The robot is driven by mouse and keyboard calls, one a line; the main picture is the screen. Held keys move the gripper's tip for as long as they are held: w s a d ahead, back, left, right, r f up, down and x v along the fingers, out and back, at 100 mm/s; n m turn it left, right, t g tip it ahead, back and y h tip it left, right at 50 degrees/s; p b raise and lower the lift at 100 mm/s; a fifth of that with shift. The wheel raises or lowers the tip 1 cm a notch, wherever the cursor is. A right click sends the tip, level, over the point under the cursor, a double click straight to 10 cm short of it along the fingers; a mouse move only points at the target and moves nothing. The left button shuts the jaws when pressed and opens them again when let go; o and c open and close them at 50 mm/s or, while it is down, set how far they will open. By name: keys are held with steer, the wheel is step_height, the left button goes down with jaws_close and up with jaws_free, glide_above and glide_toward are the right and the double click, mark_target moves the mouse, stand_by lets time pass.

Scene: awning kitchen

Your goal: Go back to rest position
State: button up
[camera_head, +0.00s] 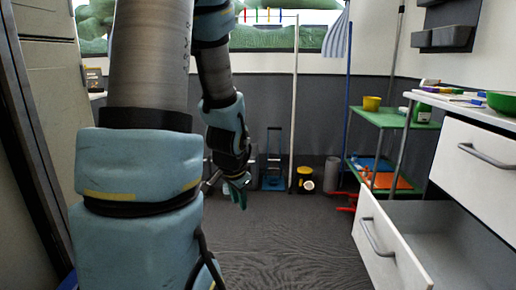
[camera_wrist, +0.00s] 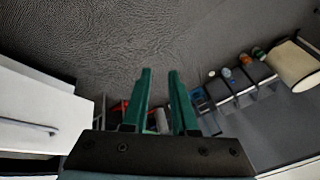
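My gripper (camera_head: 238,188) hangs in the middle of the head view, pointing down over the dark floor, in front of the far wall. In the wrist view my gripper (camera_wrist: 157,85) shows two green fingers with a gap between them and nothing held. My arm covers the left part of the head view and hides what is behind it.
A white drawer (camera_head: 385,245) stands open at the lower right, under a counter (camera_head: 465,108) with a green bowl (camera_head: 503,102). A green shelf (camera_head: 385,117) stands behind it. A blue hand truck (camera_head: 273,165) is at the far wall. The middle floor (camera_head: 290,235) is clear.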

steer(key=s+a+r+n+g, duration=0.2)
steer(key=s+r+n+g, duration=0.1)
steer(key=s+n, duration=0.5)
step_height(320, 180, up, 35)
steer(key=s+p, duration=0.1)
steer(key=p, duration=3.4)
steer(key=shift+s+d, duration=0.2)
